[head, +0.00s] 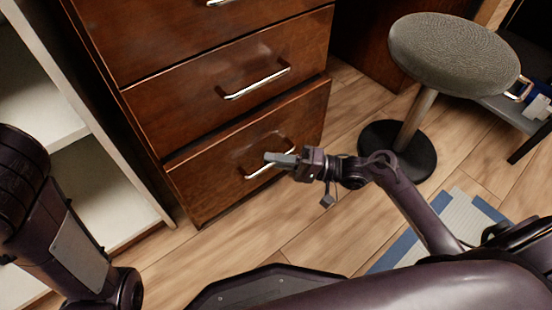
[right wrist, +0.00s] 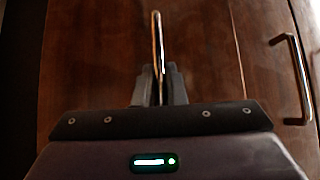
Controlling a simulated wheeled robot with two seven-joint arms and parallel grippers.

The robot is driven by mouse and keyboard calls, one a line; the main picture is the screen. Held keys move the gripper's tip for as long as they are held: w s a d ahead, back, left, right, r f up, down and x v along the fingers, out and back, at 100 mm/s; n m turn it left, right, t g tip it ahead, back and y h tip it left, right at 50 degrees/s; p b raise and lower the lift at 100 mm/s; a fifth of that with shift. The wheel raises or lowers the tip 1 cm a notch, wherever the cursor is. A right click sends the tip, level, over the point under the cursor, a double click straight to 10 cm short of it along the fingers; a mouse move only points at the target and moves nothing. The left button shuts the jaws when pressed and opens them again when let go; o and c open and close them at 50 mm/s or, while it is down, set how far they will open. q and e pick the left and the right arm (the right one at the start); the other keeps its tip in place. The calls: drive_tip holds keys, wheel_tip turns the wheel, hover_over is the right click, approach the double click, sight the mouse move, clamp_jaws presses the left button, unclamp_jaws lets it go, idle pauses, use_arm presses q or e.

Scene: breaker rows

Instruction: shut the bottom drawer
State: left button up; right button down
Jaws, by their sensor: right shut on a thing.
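The bottom drawer (head: 215,185) is the lowest dark wood front of the cabinet. Its front seems to stand slightly out from the drawer above, with a narrow ledge along its top edge. Its metal bar handle (head: 255,172) also shows in the right wrist view (right wrist: 156,45), running between the fingers. My right gripper (head: 272,159) is shut on this handle, and its fingers (right wrist: 160,86) hide part of the bar. My left arm is at the left edge of the head view, and its gripper is not visible.
The middle drawer (head: 185,105) above has its own bar handle (head: 258,83) and looks shut. A round grey stool (head: 455,55) stands at the right. White open shelves (head: 85,190) are at the left. Wood floor (head: 310,215) lies clear before the drawer.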

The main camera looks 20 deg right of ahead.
sight(267, 151)
drive_tip(key=w, duration=0.1)
drive_tip(key=w+a, duration=0.1)
drive_tip(key=w, duration=0.1)
idle(0.4)
drive_tip(key=shift+w, duration=0.1)
drive_tip(key=c, duration=1.5)
unclamp_jaws()
drive_tip(key=shift+a, duration=0.1)
